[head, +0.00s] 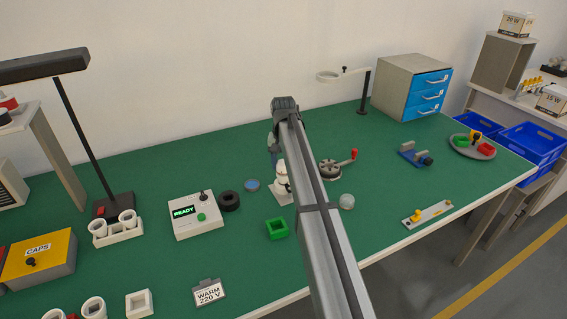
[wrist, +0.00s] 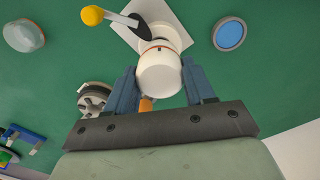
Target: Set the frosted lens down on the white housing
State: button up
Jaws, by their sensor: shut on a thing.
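My gripper (wrist: 158,66) is shut on a white rounded piece (wrist: 160,78), which I take to be the frosted lens; it also shows in the head view (head: 281,168), partly behind my arm. The white housing (wrist: 157,46) is directly beneath it, on a square white base plate (wrist: 176,18) that carries a black lever with a yellow knob (wrist: 92,15). The lens hides most of the housing in the wrist view. The two lie close together and roughly in line; I cannot tell whether they touch. My arm hides part of the base in the head view.
A clear dome (head: 347,201) and a blue disc (head: 252,185) lie apart on the green bench. A round grey fixture with a red-knobbed handle (head: 330,170) stands close to the right. A green square block (head: 277,228) and a black ring (head: 229,201) are to the left.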

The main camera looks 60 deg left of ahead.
jog(key=shift+f, duration=0.6)
dwell(0.7)
jog(key=o, duration=1.1)
jog(key=shift+r, duration=0.1)
notch_tip(320, 180, up, 14)
jog(key=shift+f, duration=0.15)
dwell(0.5)
